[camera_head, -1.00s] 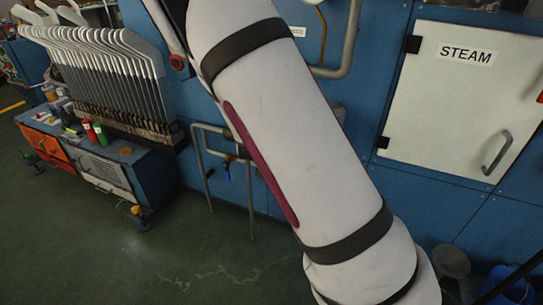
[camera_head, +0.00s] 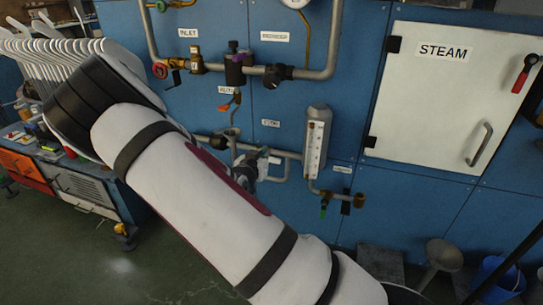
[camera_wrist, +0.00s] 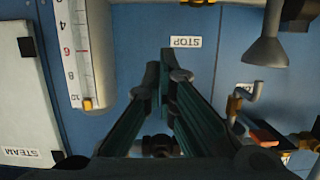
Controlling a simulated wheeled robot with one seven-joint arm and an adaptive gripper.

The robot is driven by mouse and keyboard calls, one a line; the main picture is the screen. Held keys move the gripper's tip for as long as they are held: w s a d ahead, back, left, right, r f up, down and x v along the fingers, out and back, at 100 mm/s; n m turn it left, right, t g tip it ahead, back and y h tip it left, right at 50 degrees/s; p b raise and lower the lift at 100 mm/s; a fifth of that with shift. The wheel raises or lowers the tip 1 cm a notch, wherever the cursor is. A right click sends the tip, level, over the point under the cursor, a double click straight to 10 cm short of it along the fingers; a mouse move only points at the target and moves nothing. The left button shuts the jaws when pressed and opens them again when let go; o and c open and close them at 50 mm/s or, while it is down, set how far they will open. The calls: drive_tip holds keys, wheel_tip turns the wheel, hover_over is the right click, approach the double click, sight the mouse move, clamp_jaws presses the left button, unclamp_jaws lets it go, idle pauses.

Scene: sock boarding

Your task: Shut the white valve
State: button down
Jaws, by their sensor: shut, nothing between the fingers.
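My gripper (camera_head: 248,165) is at the pipes on the blue panel, below the label that seems to read STOP (camera_head: 270,124). In the wrist view my gripper (camera_wrist: 166,75) is shut and empty, its dark fingers pointing at the panel. A small pale piece (camera_head: 274,160) shows just right of the gripper in the head view; it may be the white valve's handle, but I cannot tell. In the wrist view a dark fitting (camera_wrist: 158,146) shows between the finger links. I cannot tell whether the fingers touch anything.
The STEAM cabinet (camera_head: 455,100) is at right, a sock-form rack at left.

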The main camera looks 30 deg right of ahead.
drive_tip(key=w+d+f+b, duration=0.3)
drive_tip(key=w+d+f, duration=0.3)
drive_tip(key=d, duration=0.1)
drive_tip(key=shift+d+f, duration=0.25)
drive_tip(key=shift+d, duration=0.05)
